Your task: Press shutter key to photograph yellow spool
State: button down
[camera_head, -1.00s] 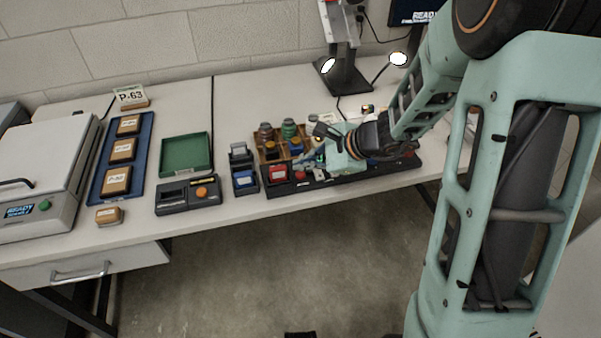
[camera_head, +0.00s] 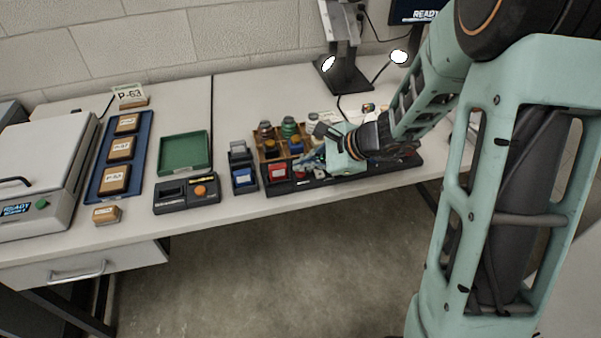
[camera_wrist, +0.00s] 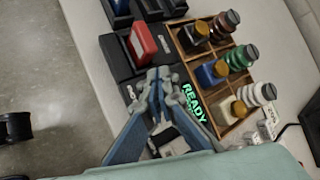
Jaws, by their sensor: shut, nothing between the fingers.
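My gripper (camera_wrist: 160,78) is shut and empty. In the wrist view its fingertips are together over the black unit, beside a green READY display (camera_wrist: 194,104). The fingers cover what lies beneath them, so I cannot tell whether they touch a key. In the head view my gripper (camera_head: 312,161) is low over the black unit (camera_head: 375,170) at the table's front edge. I cannot make out the shutter key. I cannot pick out a yellow spool for certain; a small, partly orange item (camera_head: 368,108) stands near the lamp stand.
A wooden divided tray (camera_wrist: 205,50) with bottles and coils stands close to my fingers, and a red block (camera_wrist: 143,39) is nearby. A lamp stand (camera_head: 343,75) rises behind.

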aim_at(303, 173)
jog(key=shift+f+b, duration=0.45)
jog(key=shift+b, duration=0.15)
dwell(0.6)
jog(key=shift+r, duration=0.15)
jog(key=shift+r+p, duration=0.6)
jog(key=shift+r, duration=0.15)
notch_tip(303, 173, up, 5)
jog(key=p, duration=0.4)
dwell(0.9)
